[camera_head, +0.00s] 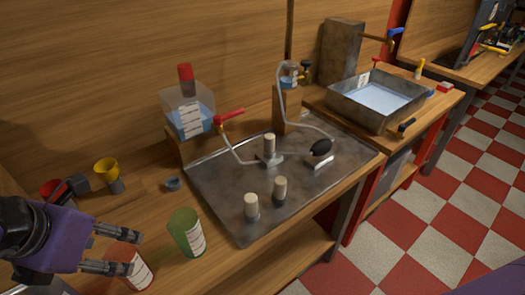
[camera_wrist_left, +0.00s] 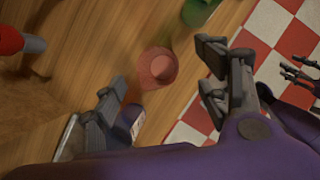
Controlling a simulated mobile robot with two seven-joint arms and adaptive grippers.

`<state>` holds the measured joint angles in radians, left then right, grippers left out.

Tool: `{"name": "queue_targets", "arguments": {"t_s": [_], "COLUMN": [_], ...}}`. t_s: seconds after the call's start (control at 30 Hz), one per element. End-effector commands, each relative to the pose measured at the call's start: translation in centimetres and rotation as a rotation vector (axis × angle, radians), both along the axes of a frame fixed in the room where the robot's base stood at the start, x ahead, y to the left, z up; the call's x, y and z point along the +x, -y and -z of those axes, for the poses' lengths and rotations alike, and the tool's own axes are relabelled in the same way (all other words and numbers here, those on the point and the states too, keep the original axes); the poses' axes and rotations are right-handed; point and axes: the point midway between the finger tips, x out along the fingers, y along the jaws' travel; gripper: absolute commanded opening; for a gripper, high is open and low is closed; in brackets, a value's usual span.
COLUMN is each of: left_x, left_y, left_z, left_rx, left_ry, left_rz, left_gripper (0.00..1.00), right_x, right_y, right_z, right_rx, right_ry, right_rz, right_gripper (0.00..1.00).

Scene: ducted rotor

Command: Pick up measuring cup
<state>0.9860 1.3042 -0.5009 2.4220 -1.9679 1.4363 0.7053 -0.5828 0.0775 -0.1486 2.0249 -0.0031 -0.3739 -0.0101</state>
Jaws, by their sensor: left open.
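A translucent red cup with a white label (camera_head: 136,272) stands on the wooden bench at the lower left. A similar green cup with a white label (camera_head: 187,234) stands to its right. I cannot tell which cup is the measuring cup. My left gripper (camera_head: 118,252) is open and empty beside the red cup, partly covering it. In the left wrist view the red cup (camera_wrist_left: 158,68) shows from above between the open fingers of my left gripper (camera_wrist_left: 160,90), apart from both. The green cup (camera_wrist_left: 199,11) is at the top edge. My right gripper (camera_wrist_left: 301,73) shows small over the floor.
A metal tray (camera_head: 225,190) with fittings fills the bench middle. A bottle with a red cap (camera_head: 187,112) stands behind it. A water-filled metal basin (camera_head: 360,110) is at right.

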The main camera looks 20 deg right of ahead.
Motion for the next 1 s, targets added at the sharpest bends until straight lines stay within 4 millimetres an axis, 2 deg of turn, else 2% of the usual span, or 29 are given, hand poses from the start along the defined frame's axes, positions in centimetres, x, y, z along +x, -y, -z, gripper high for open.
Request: {"name": "queue_targets", "arguments": {"t_s": [0.1, 0.37, 0.63, 0.93, 1.0], "left_x": [0.0, 1.0, 2.3, 2.5, 2.5], "left_y": [-0.5, 0.2, 1.0, 1.1, 1.1], "left_z": [0.8, 3.4, 6.9, 7.4, 7.3], "left_rx": [0.017, 0.012, 0.011, 0.011, 0.011], "left_ry": [-0.017, -0.019, -0.019, -0.017, -0.017], "left_rz": [-0.035, -0.034, -0.035, -0.033, -0.033], "left_gripper": [0.68, 0.68, 0.68, 0.68, 0.59], "right_x": [0.3, -0.2, 0.0, 0.0, 0.0], "right_y": [-0.1, -0.6, -0.3, -0.3, -0.3], "right_z": [-0.1, 0.2, -0.1, -0.2, -0.2], "right_rx": [0.002, 0.010, 0.005, 0.005, 0.005], "right_ry": [0.006, -0.006, -0.003, -0.002, -0.001], "right_rz": [-0.001, 0.004, 0.002, 0.002, 0.002], "right_gripper": [0.40, 0.40, 0.40, 0.40, 0.40]}}
